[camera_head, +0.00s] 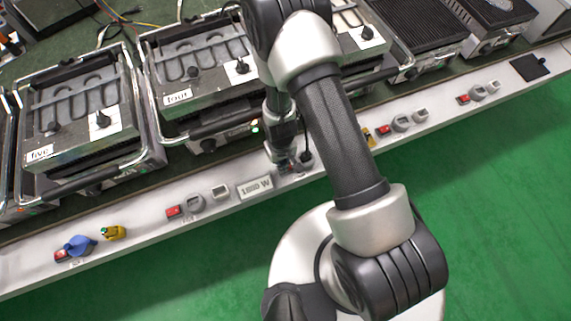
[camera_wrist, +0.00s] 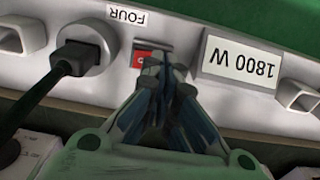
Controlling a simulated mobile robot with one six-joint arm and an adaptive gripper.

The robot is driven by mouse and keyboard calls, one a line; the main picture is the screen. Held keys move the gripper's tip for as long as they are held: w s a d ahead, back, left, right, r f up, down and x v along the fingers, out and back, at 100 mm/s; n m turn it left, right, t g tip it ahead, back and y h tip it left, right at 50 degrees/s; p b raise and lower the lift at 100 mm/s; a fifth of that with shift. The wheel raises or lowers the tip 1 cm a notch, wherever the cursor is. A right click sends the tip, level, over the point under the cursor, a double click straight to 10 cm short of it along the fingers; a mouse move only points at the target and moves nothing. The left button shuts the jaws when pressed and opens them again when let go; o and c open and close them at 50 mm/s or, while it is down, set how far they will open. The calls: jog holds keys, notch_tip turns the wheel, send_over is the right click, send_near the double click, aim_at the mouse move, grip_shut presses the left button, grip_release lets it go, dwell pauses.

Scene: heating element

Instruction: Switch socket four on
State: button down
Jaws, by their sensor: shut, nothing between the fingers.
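Socket four (camera_wrist: 88,52) is in the wrist view, beside an upside-down FOUR label (camera_wrist: 128,17), with a black plug (camera_wrist: 72,60) in it. Its red switch (camera_wrist: 139,61) shows just right of the socket, partly hidden by my fingertips. My gripper (camera_wrist: 164,62) is shut and empty, its tips at the switch; whether they touch or press it I cannot tell. In the head view my gripper (camera_head: 285,165) is at the white rail, left of the plug (camera_head: 306,158), and hides most of the switch. The switch position is unclear.
An 1800 W plate (camera_head: 255,187) is on the rail beside my gripper. The grill labelled four (camera_head: 190,70) stands behind, with a green light (camera_head: 255,127) near its right front. A blue plug (camera_head: 80,245) and yellow plug (camera_head: 114,232) are at the left. Green floor in front is clear.

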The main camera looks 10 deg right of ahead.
jog(key=shift+r+p, duration=2.2)
jog(key=shift+r, duration=0.3)
jog(key=shift+f, duration=0.1)
